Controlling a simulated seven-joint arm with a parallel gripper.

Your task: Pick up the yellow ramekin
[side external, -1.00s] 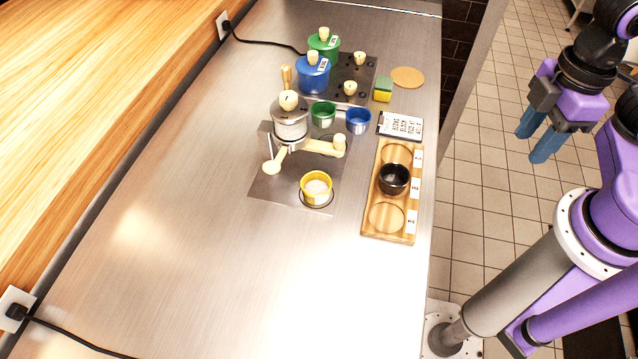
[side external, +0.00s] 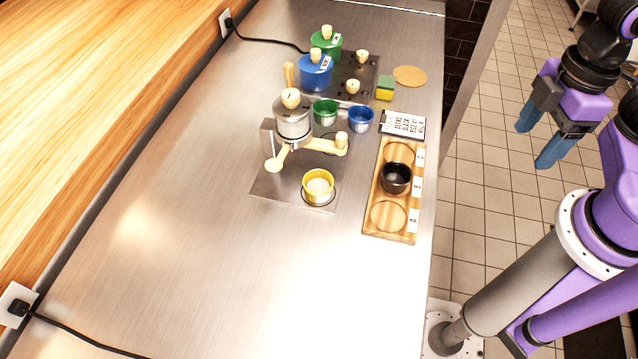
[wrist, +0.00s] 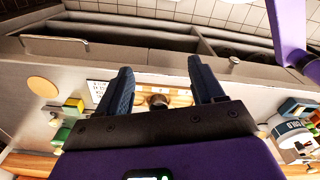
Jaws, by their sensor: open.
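The yellow ramekin (side external: 318,187) stands upright on the metal base plate (side external: 275,188) of the small machine, at its front right, with pale contents inside. My gripper (side external: 535,147) is open and empty, off the right side of the counter over the tiled floor, well apart from the ramekin. In the wrist view my gripper's two blue fingers (wrist: 160,88) are spread apart with nothing held between them. I cannot make out the yellow ramekin in the wrist view.
A wooden tray (side external: 379,221) with a black bowl (side external: 396,177) lies between the ramekin and my gripper. The machine (side external: 292,125) has protruding handles beside the ramekin. Green (side external: 325,112) and blue (side external: 361,119) cups and lidded pots stand behind. The front counter is clear.

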